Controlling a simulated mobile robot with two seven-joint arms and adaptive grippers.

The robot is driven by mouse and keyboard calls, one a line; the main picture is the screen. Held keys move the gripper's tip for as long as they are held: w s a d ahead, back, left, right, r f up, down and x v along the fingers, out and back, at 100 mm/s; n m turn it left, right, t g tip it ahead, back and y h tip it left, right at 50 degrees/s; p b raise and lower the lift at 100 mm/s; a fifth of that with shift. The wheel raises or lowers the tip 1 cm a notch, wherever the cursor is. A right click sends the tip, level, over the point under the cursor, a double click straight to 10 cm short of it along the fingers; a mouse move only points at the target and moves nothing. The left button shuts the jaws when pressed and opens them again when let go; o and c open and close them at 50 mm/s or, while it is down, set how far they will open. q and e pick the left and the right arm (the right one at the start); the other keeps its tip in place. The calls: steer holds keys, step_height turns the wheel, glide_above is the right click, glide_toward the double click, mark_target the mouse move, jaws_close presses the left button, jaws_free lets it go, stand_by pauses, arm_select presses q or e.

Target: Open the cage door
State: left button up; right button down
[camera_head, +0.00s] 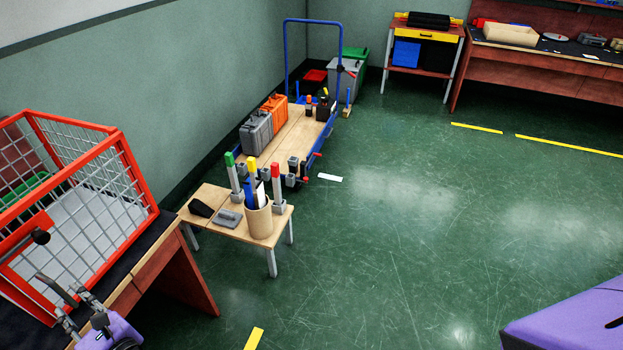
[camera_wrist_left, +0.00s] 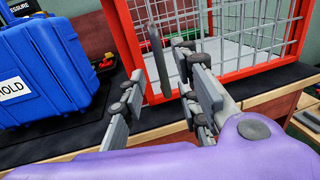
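The cage (camera_head: 78,205), a red frame with grey wire mesh, stands on the dark table at the left; it also shows in the left wrist view (camera_wrist_left: 232,70). Its meshed door side (camera_wrist_left: 130,20) faces my left gripper. A dark curved bar (camera_wrist_left: 157,62), apparently the door handle, stands upright between the fingers. My left gripper (camera_wrist_left: 162,66) is open around it, with gaps visible on both sides. In the head view the left gripper (camera_head: 76,303) is beside the cage's lower front. I cannot tell whether the door is ajar. My right gripper is out of view.
A blue case (camera_wrist_left: 45,70) stands left of the cage on the table. A low wooden table (camera_head: 205,190) with tools and a blue-railed cart (camera_head: 290,140) stand beyond. The green floor at the middle and right is mostly clear.

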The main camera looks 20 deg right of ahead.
mark_target(64, 295)
arm_select(q)
steer(key=x, duration=0.6)
steer(key=shift+w+a, duration=0.1)
steer(key=shift+w, duration=0.05)
steer(key=shift+c, duration=0.2)
jaws_close()
